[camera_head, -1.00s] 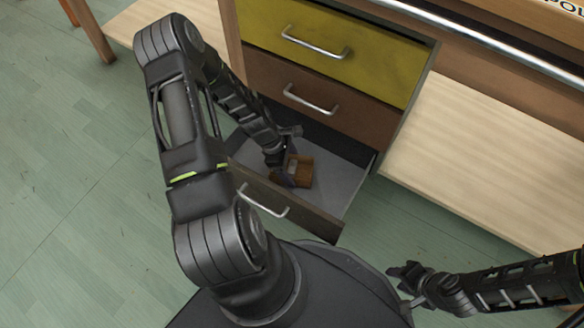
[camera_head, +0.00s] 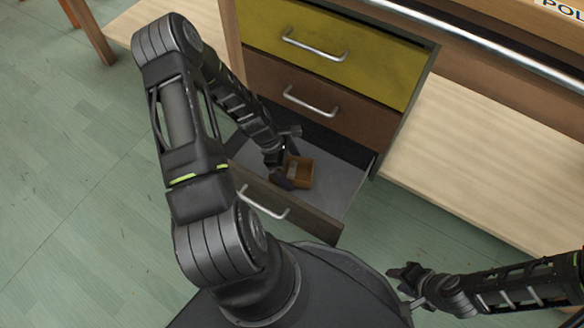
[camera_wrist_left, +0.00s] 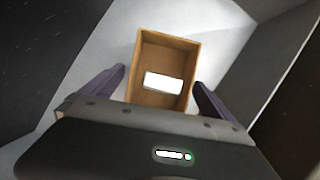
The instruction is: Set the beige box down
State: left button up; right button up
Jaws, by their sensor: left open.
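The beige box (camera_head: 300,171) is a small open-topped brown box in the open bottom drawer (camera_head: 343,190). In the left wrist view the box (camera_wrist_left: 148,103) has a white block (camera_wrist_left: 163,82) inside and sits on the pale drawer floor. My left gripper (camera_head: 287,167) is at the box inside the drawer. In the left wrist view its fingers (camera_wrist_left: 160,88) are spread, one on each side of the box, with a gap visible at each side. My right gripper (camera_head: 405,283) is low at the right, outside the drawer and away from the box; its jaws are too small to judge.
Above the open drawer are a closed brown drawer (camera_head: 290,92) and a closed yellow drawer (camera_head: 335,45) with metal handles. The open drawer's front (camera_head: 285,210) stands between my base and the box. Pale wooden panels (camera_head: 480,150) flank the drawers. The drawer floor right of the box is clear.

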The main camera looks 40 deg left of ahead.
pick_arm(q)
jog(key=p+v, duration=0.4)
jog(key=v, duration=0.7)
jog(key=shift+r, duration=0.1)
